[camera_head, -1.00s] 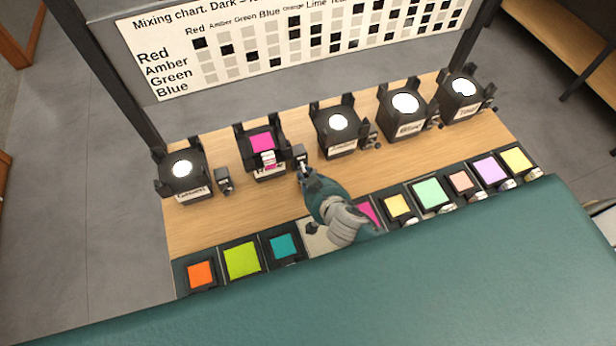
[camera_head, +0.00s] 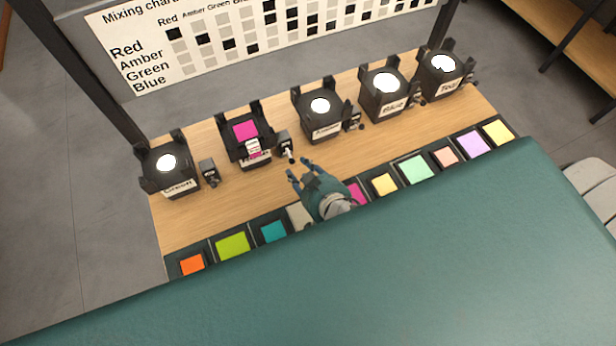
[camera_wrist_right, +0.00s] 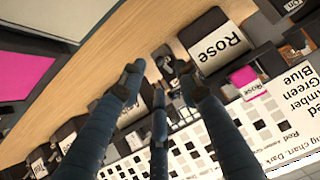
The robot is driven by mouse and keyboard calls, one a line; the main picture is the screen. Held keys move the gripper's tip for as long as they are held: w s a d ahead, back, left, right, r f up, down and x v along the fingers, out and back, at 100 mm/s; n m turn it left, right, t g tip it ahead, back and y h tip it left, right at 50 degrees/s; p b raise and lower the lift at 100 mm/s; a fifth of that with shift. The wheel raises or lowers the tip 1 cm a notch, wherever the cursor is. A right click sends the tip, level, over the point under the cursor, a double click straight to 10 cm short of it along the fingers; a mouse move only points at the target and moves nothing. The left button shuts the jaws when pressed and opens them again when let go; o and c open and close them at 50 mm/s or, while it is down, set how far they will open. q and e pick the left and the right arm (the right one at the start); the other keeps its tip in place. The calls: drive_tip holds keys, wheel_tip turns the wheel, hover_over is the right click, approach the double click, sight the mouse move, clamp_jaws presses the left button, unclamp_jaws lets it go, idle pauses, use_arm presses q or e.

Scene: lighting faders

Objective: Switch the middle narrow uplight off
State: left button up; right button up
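Five black uplights stand in a row on a wooden board. The second from left, the Rose uplight (camera_head: 249,140), has a magenta gel on top and a label; I cannot tell whether it is lit. Its small switch box (camera_head: 286,145) stands at its right, with a lever pointing toward the front. The Rose label (camera_wrist_right: 219,47) is large in the right wrist view. My right gripper (camera_head: 299,170) is open and empty, in front of that switch box and apart from it. In the right wrist view its fingers (camera_wrist_right: 160,86) are spread. My left gripper is not in view.
The other uplights, such as the third (camera_head: 320,117) and leftmost (camera_head: 169,172), show white discs. Several coloured gels, including a lime one (camera_head: 233,245), line the front. A mixing chart (camera_head: 240,45) stands behind. Bare wood (camera_head: 215,215) lies left of my gripper.

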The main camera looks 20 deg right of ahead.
drive_tip(key=v, duration=0.5)
drive_tip(key=shift+s+r, duration=0.1)
drive_tip(key=shift+s, duration=0.05)
drive_tip(key=shift+s, duration=0.1)
idle(0.3)
